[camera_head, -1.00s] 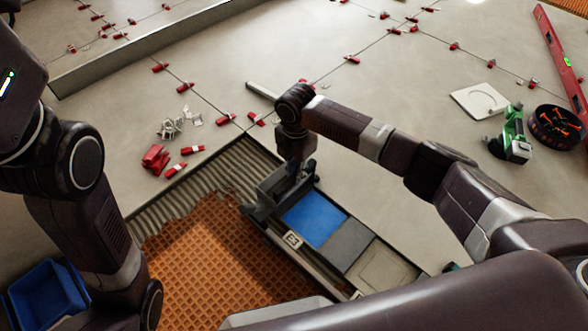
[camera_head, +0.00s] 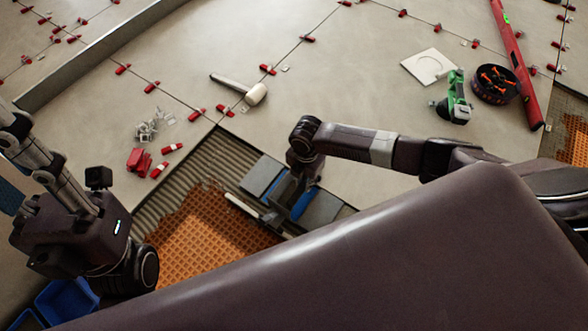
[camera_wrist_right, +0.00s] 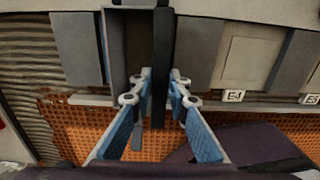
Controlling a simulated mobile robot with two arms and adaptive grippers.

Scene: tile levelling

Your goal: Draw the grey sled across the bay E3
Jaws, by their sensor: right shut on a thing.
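My right gripper (camera_head: 287,200) is low over the row of bays at the edge of the orange matting. In the right wrist view its blue-padded fingers (camera_wrist_right: 158,115) close around the dark grey sled (camera_wrist_right: 162,50). In the head view the sled (camera_head: 270,217) is mostly hidden by the gripper and arm. A blue surface (camera_head: 304,203) shows just right of the gripper. Tags E4 (camera_wrist_right: 234,97) and E5 (camera_wrist_right: 311,99) show to the right in the wrist view; no E3 tag is readable.
Orange waffle matting (camera_head: 205,238) and ribbed adhesive (camera_head: 190,178) border the bays. A white-headed mallet (camera_head: 255,94), red wedges (camera_head: 138,160) and clips (camera_head: 150,130) lie on the tiles. A green tool (camera_head: 458,98), round tub (camera_head: 495,84) and red level (camera_head: 515,60) lie right.

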